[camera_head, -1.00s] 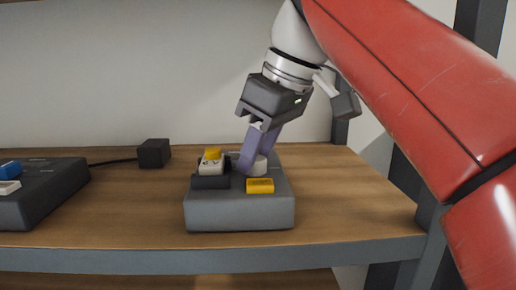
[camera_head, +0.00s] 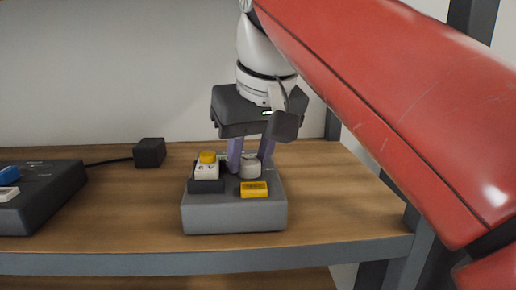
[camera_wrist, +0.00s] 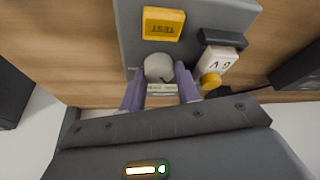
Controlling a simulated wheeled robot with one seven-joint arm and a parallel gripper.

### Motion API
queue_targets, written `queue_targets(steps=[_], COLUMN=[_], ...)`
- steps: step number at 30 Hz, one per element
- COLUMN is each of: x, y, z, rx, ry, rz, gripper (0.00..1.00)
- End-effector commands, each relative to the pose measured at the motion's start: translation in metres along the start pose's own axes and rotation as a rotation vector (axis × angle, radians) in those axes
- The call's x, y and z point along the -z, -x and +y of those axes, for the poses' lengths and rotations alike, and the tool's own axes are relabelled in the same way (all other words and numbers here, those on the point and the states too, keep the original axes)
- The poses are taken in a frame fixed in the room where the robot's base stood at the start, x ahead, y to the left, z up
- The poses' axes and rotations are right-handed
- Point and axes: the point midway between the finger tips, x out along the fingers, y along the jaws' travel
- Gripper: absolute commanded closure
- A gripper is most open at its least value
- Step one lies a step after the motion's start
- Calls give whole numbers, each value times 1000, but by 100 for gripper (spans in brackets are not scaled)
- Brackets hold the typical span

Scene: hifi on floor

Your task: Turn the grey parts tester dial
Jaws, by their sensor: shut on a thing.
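The grey parts tester (camera_head: 234,215) sits on the wooden shelf, in the middle of the head view. Its pale round dial (camera_head: 251,167) is on its top face, behind the yellow TEST button (camera_head: 254,189). The dial also shows in the wrist view (camera_wrist: 158,67). My gripper (camera_head: 249,163) points down over the tester. Its two purple fingers are shut on the dial, one on each side, and partly hide the dial's sides. A white part with a yellow top (camera_head: 207,166) stands in a dark holder (camera_head: 206,186) at the tester's left.
A dark box (camera_head: 40,195) with blue and white pieces lies at the far left. A cable joins it to a small black block (camera_head: 149,152). Bare shelf (camera_head: 335,205) lies right of the tester. A grey frame edge (camera_head: 210,261) runs along the front.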

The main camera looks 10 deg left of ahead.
Motion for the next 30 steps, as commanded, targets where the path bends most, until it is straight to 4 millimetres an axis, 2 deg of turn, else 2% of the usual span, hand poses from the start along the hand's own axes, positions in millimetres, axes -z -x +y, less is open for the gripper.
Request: queue_targets(steps=[10, 26, 27, 30], x=[0, 0, 0, 0], y=[0, 0, 0, 0], z=[-1, -1, -1, -1], rx=[-53, -62, -62, -62], ry=[-128, -150, -150, -149], rz=[0, -1, -1, -1], gripper=[91, 91, 63, 50])
